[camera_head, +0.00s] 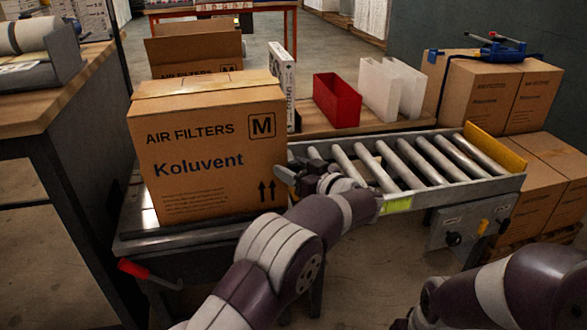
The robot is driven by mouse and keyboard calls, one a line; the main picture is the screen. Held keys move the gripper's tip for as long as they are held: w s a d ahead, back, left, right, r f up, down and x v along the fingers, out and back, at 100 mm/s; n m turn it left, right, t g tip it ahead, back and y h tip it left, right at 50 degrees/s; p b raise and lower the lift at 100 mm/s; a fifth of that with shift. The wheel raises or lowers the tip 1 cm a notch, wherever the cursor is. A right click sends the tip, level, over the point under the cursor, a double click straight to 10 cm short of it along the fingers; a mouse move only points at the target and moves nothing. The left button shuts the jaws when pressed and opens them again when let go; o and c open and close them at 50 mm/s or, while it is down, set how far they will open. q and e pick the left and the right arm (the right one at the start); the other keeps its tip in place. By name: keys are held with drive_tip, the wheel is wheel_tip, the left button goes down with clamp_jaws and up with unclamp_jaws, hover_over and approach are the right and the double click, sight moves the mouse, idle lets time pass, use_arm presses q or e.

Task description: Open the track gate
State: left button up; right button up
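The roller track (407,161) runs right from the cardboard box marked Koluvent (207,175). A yellow plate (494,148) stands upright across its right end. I cannot tell for sure which part is the gate. My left gripper (298,172) is at the track's left end, close to the box's lower right edge. The wrist and hand cover that end, so a gate there would be hidden. I cannot tell whether its fingers are apart or touching anything. My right arm shows at the lower right, with its gripper out of view.
The box sits on a dark stand with a red-handled lever (136,269) at its front left. Behind the track, a bench holds a red bin (337,101) and white holders (379,90). Closed cartons (491,97) stand at the right. A workbench (59,85) is at the left.

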use_arm(q)
drive_tip(key=shift+s+d+r+p, duration=0.15)
drive_tip(key=shift+s+d+p, duration=0.1)
drive_tip(key=shift+p, duration=0.05)
drive_tip(key=p+v, duration=0.4)
drive_tip(key=v, duration=0.8)
drive_tip(key=shift+p, duration=0.35)
